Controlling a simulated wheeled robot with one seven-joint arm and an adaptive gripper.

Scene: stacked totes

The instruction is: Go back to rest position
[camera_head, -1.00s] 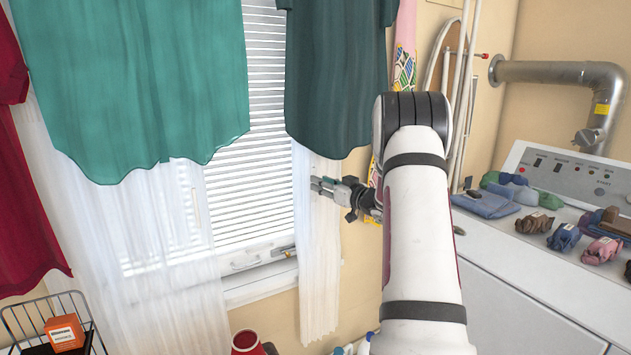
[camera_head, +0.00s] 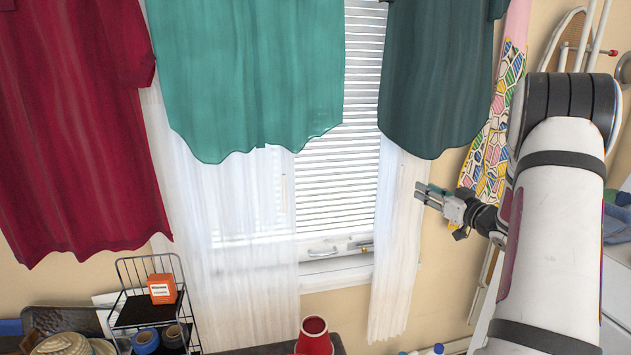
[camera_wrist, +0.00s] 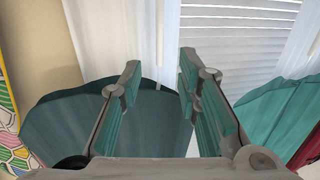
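My gripper (camera_head: 430,196) is raised in front of the window and points left in the head view. In the wrist view my gripper (camera_wrist: 160,78) has its two fingers spread apart with nothing between them, so it is open and empty. Through the gap show the dark green hanging shirt (camera_wrist: 60,125), the white curtain (camera_wrist: 115,35) and the window blinds (camera_wrist: 235,40). My white arm fills the right part of the head view.
A dark red shirt (camera_head: 75,120), a teal shirt (camera_head: 250,75) and a dark green shirt (camera_head: 435,80) hang before the window. A wire rack (camera_head: 125,275) holds an orange box (camera_head: 162,288). A red cup (camera_head: 314,338) stands at the bottom. A patterned ironing board (camera_head: 490,140) is behind my arm.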

